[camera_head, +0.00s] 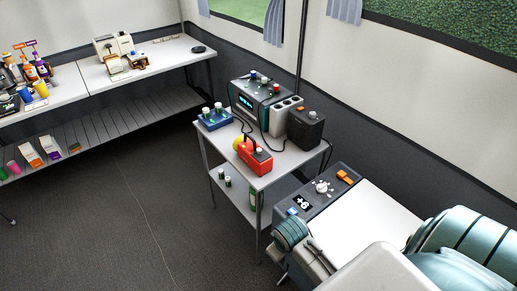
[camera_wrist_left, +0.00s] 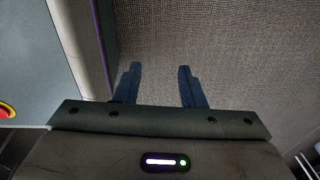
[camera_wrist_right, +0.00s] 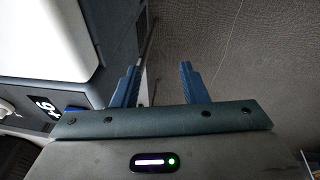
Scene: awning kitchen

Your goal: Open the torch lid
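My right gripper (camera_wrist_right: 158,85) is also open and empty above the carpet. Neither gripper touches anything on the cart.
A long bench (camera_head: 110,82) with bottles and cups lines the back left. The left floor (camera_head: 110,205) is clear.

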